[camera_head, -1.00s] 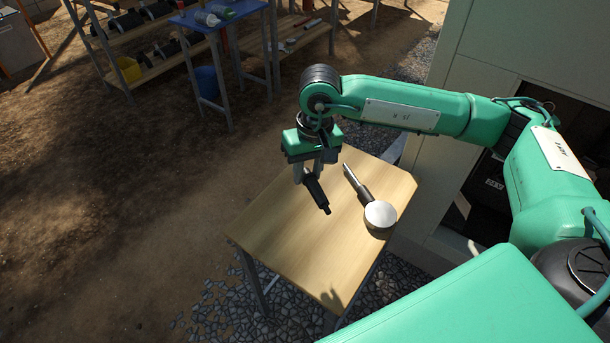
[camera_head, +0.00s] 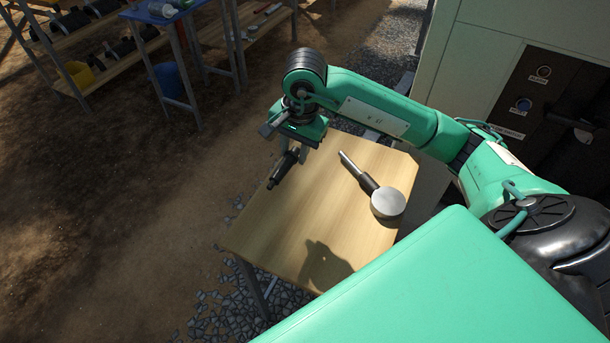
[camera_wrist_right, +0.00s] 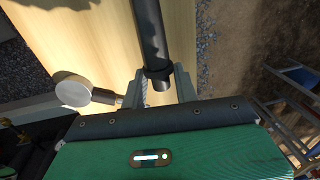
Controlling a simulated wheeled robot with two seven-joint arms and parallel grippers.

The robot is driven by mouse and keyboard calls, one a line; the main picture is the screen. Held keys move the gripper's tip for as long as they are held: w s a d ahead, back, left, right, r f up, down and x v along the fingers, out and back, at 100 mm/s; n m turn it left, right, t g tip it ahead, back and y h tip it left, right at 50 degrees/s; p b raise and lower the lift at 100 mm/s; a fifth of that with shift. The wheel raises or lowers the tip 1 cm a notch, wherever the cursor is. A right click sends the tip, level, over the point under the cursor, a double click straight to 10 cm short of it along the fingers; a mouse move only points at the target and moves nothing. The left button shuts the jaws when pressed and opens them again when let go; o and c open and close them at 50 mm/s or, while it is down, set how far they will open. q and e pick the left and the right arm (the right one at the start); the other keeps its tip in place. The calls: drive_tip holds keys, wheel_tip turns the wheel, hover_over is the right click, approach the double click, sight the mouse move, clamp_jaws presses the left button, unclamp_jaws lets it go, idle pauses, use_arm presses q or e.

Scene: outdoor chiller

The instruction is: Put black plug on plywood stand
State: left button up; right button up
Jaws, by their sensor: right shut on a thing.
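The black plug (camera_head: 282,169) is a dark cylinder held tilted in my right gripper (camera_head: 292,155), over the far left edge of the plywood stand. It also shows in the right wrist view (camera_wrist_right: 151,35), between the two fingers of my right gripper (camera_wrist_right: 160,86), which are shut on it. The plywood stand (camera_head: 290,235) is a light wooden tabletop on dark legs; its top also fills part of the wrist view (camera_wrist_right: 95,40). I cannot tell whether the plug touches the top. My left gripper is not in view.
A round-headed metal gauge (camera_head: 387,202) with a dark stem lies on the stand's right side. A pale cabinet (camera_head: 480,70) with a dark control panel stands to the right. A blue table (camera_head: 160,12) and shelves (camera_head: 85,75) stand at the back left. The stand's front is clear.

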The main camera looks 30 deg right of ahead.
drive_tip(key=p, duration=0.1)
hover_over(295, 199)
drive_tip(key=f, duration=1)
drive_tip(key=shift+s+f, duration=0.25)
drive_tip(key=shift+f, duration=0.15)
wheel_tip(295, 199, down, 4)
drive_tip(key=shift+f+p, duration=0.2)
drive_tip(key=shift+p, duration=0.2)
drive_tip(key=shift+d+f, duration=0.1)
drive_tip(key=shift+f, duration=0.05)
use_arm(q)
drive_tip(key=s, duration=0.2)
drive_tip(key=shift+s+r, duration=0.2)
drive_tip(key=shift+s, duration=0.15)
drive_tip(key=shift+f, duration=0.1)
use_arm(e)
drive_tip(key=shift+f, duration=0.1)
